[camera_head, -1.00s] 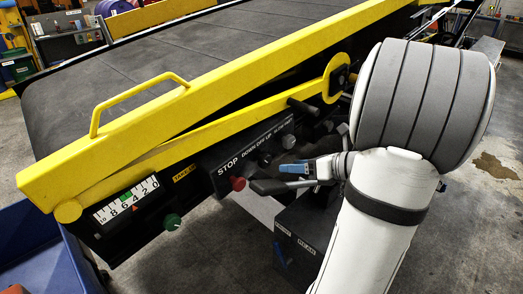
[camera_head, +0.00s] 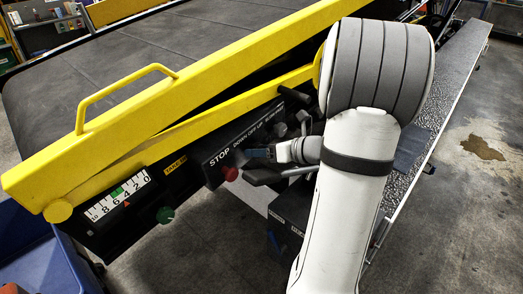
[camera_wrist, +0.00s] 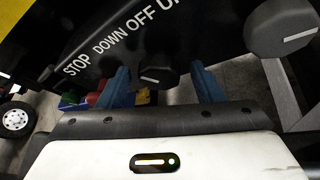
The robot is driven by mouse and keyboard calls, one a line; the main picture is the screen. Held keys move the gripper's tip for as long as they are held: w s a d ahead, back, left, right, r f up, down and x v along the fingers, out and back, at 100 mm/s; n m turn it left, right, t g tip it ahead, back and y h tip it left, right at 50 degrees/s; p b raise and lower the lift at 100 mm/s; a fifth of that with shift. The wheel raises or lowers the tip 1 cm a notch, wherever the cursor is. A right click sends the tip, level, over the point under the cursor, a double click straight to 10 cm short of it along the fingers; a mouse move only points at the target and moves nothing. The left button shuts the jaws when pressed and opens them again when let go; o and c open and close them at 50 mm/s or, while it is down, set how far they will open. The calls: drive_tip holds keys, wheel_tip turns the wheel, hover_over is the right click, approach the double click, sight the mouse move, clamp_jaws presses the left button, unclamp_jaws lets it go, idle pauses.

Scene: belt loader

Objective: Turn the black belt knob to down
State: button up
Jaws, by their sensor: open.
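The black belt knob (camera_wrist: 160,76) sits on the dark control panel below the DOWN OFF UP lettering in the wrist view. A short white mark shows on the left part of its face; I cannot tell which word it points at. My gripper (camera_wrist: 160,84) is open, with one blue finger on each side of the knob. Whether the fingers touch it is unclear. In the head view my gripper (camera_head: 255,166) is at the panel, and it largely hides this knob.
A second black knob (camera_wrist: 283,32) is right of the gripper. A red stop button (camera_head: 230,173) is close to the gripper's left, with a green knob (camera_head: 165,215) farther left. A yellow rail (camera_head: 150,135) runs above the panel. A blue bin (camera_head: 30,250) stands at lower left.

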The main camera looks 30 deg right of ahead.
drive_tip(key=shift+c, duration=0.3)
drive_tip(key=c, duration=0.9)
drive_tip(key=shift+a+f+n+h+b, duration=0.15)
drive_tip(key=shift+n+h+b, duration=0.45)
drive_tip(key=shift+b, duration=0.6)
drive_tip(key=shift+r+n, duration=0.2)
drive_tip(key=shift+n, duration=0.2)
drive_tip(key=o, duration=1)
drive_tip(key=shift+c, duration=0.2)
drive_tip(key=shift+s+h, duration=0.15)
drive_tip(key=shift+h, duration=0.15)
drive_tip(key=v, duration=0.7)
drive_tip(key=shift+s+d+r+b, duration=0.1)
drive_tip(key=shift+s+d+b, duration=0.2)
drive_tip(key=shift+b, duration=0.1)
